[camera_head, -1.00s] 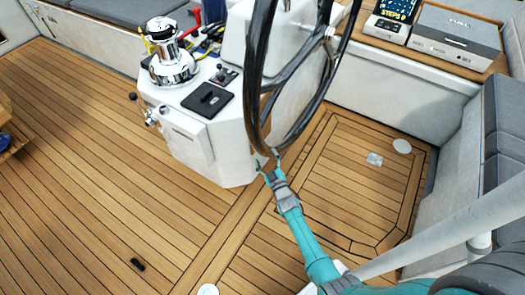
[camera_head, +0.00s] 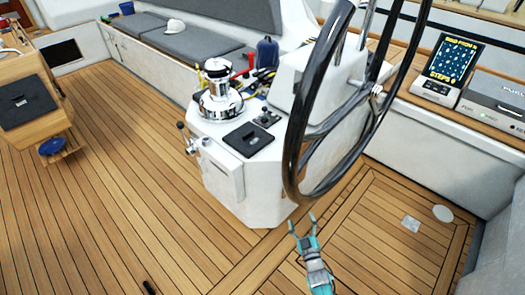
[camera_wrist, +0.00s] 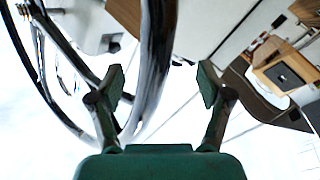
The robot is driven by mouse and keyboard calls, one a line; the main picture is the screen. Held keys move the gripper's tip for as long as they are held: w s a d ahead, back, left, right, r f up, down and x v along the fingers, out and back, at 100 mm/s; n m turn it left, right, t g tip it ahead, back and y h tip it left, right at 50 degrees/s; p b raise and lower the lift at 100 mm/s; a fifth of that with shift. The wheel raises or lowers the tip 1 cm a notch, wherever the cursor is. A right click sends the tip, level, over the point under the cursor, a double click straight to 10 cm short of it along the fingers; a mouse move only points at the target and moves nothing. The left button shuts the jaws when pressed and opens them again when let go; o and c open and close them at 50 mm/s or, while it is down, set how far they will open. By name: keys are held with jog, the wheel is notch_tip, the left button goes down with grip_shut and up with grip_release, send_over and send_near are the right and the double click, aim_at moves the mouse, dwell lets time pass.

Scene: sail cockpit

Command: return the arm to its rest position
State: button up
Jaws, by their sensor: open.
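My gripper (camera_head: 304,229) is at the lower middle of the head view, with teal fingers spread apart and nothing between them. It points toward the foot of the white helm pedestal (camera_head: 255,180), over the teak floor. The black steering wheel (camera_head: 312,130) stands just above and beyond the fingertips in that view. In the wrist view my gripper (camera_wrist: 160,85) is open and empty, and the dark wheel rim (camera_wrist: 155,60) passes behind the gap between the fingers. I cannot tell the exact distance to the rim. Most of my arm is out of the head view.
A chrome winch (camera_head: 218,92) and tools stand on the pedestal. A screen (camera_head: 453,62) and a grey box (camera_head: 497,100) sit on the right ledge. A wooden table (camera_head: 30,90) is at far left. The teak floor (camera_head: 120,190) is mostly clear.

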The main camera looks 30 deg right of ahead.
jog(key=s+a+r+m+g+y, duration=0.1)
jog(key=s+a+r, duration=0.2)
jog(key=s+a, duration=0.6)
jog(key=s+a+r+y, duration=0.25)
jog(key=s+a, duration=0.25)
jog(key=s, duration=0.8)
jog(key=s+a+r+g+y, duration=0.1)
jog(key=s+a+r, duration=0.1)
jog(key=s+r, duration=0.6)
jog(key=s+a+r+m+g+y, duration=0.1)
jog(key=s+a+r, duration=0.2)
jog(key=s+r, duration=0.4)
notch_tip(320, 180, up, 6)
jog(key=shift+s+a+r+m, duration=0.1)
jog(key=shift+s+a+m, duration=0.05)
jog(key=shift+s+m, duration=0.2)
